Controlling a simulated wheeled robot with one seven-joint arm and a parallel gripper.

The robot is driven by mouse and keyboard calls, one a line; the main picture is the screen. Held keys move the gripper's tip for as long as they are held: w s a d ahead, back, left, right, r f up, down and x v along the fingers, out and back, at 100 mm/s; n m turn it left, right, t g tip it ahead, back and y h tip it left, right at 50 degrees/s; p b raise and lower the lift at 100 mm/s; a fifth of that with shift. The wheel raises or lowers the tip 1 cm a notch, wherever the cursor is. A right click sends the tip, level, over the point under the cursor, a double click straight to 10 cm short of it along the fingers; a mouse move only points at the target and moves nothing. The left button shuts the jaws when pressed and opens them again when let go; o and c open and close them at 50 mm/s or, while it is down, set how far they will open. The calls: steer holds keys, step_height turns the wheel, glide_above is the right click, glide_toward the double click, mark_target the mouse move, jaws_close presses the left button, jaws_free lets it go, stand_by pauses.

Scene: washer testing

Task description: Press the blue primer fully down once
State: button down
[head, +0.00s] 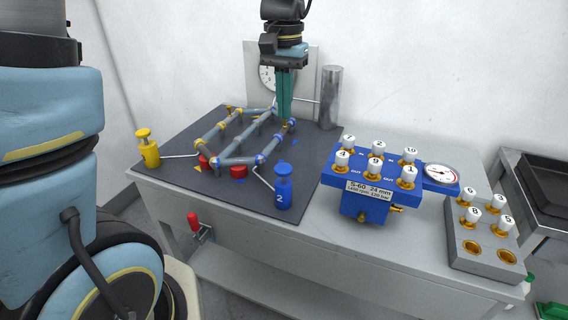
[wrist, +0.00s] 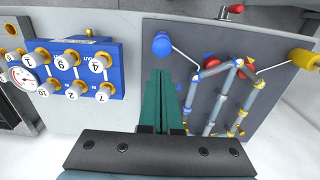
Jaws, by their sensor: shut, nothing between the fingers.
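The blue primer (head: 283,191) is a small upright cylinder marked 2, with a round blue cap on top, near the front edge of the dark mat. Its cap shows from above in the wrist view (wrist: 161,45). My gripper (head: 285,116) has long green fingers pointing down over the back of the mat. In the head view the fingers are behind and above the primer, apart from it. In the wrist view my gripper (wrist: 161,73) is shut and empty, its fingertips appearing just short of the blue cap.
A yellow primer (head: 149,150) stands at the mat's left. Grey pipes with yellow and blue joints (head: 240,160) lie between the primers. A blue pump block (head: 357,187) with white numbered caps is at right. A metal cylinder (head: 331,97) and a gauge panel (head: 252,62) stand behind.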

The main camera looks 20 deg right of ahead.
mark_target(284, 167)
steer(key=shift+r+b, duration=0.75)
steer(key=shift+r, duration=0.05)
step_height(284, 167, down, 14)
steer(key=p, duration=0.3)
step_height(284, 167, down, 3)
steer(key=shift+f+b, duration=0.1)
steer(key=shift+b, duration=0.8)
steer(key=shift+s, duration=0.1)
